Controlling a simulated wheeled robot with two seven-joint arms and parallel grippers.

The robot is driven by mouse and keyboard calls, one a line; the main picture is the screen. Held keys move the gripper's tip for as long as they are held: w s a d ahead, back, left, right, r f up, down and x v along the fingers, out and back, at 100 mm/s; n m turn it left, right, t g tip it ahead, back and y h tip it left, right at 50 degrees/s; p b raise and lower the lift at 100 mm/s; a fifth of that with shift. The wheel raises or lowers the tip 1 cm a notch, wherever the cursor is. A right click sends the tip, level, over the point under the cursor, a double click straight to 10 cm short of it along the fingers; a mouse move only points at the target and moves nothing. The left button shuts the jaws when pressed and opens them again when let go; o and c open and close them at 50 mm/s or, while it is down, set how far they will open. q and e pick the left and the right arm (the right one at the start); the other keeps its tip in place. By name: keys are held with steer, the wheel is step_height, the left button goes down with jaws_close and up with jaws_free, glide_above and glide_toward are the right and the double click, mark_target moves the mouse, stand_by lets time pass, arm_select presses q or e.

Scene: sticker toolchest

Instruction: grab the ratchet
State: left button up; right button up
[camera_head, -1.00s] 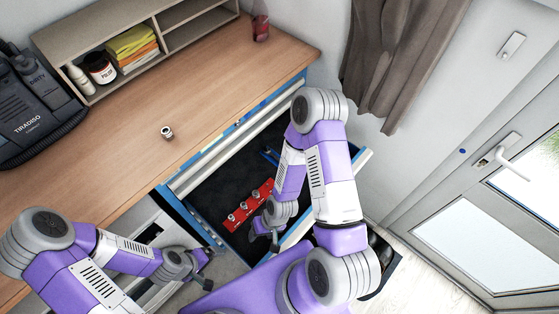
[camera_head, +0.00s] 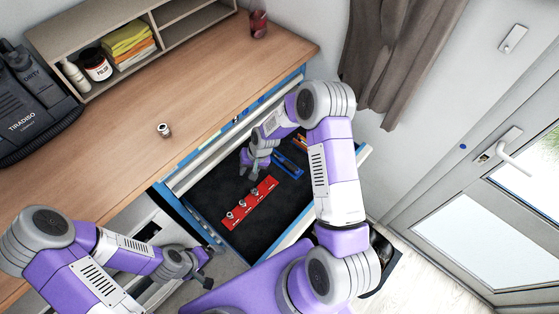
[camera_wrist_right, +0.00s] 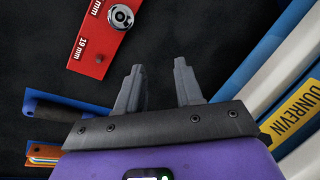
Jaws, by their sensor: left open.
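I cannot make out a ratchet for certain. A dark-handled tool (camera_wrist_right: 62,110) lies against a blue holder in the open drawer (camera_head: 205,190), partly hidden by the gripper body in the right wrist view. The blue holder (camera_head: 288,166) also shows in the head view. My right gripper (camera_head: 252,162) is over the drawer, left of that holder. In the right wrist view, my right gripper (camera_wrist_right: 159,80) has its fingers apart with nothing between them. My left gripper (camera_head: 208,268) is open and empty, outside the drawer at its lower left.
A red socket rack (camera_head: 240,214) with sockets lies in the drawer; one end shows in the wrist view (camera_wrist_right: 92,60). An orange piece (camera_head: 301,143) lies beyond the blue holder. A loose socket (camera_head: 164,130) stands on the wooden worktop (camera_head: 120,155). The drawer's dark floor is otherwise largely bare.

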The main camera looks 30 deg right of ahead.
mark_target(277, 156)
steer(key=w+d+n, duration=0.1)
steer(key=d, duration=0.1)
steer(key=w+d+n+b, duration=0.1)
steer(key=d, duration=0.1)
steer(key=w+d+n+b, duration=0.1)
steer(key=d, duration=0.1)
steer(key=shift+w+r+g+h, duration=0.1)
steer(key=shift+w+g+h, duration=0.2)
steer(key=shift+h, duration=0.1)
steer(key=d+n, duration=0.1)
steer(key=d, duration=0.1)
steer(key=d+n+h+b, duration=0.1)
steer(key=d+n, duration=0.1)
steer(key=d, duration=0.1)
steer(key=d+r+n+g+b, duration=0.1)
steer(key=d, duration=0.2)
steer(key=shift+w+d+n+h, duration=0.2)
steer(key=shift+w+n+h, duration=0.1)
steer(key=shift+n, duration=0.1)
steer(key=shift+d+f+b, duration=0.1)
steer(key=shift+d+b, duration=0.1)
steer(key=shift+b, duration=0.1)
steer(key=shift+f, duration=0.4)
steer(key=f, duration=0.6)
steer(key=shift+a+f+b, duration=0.2)
steer(key=shift+a+b, duration=0.1)
steer(key=shift+a, duration=0.05)
steer(key=shift+w, duration=0.1)
jaws_close()
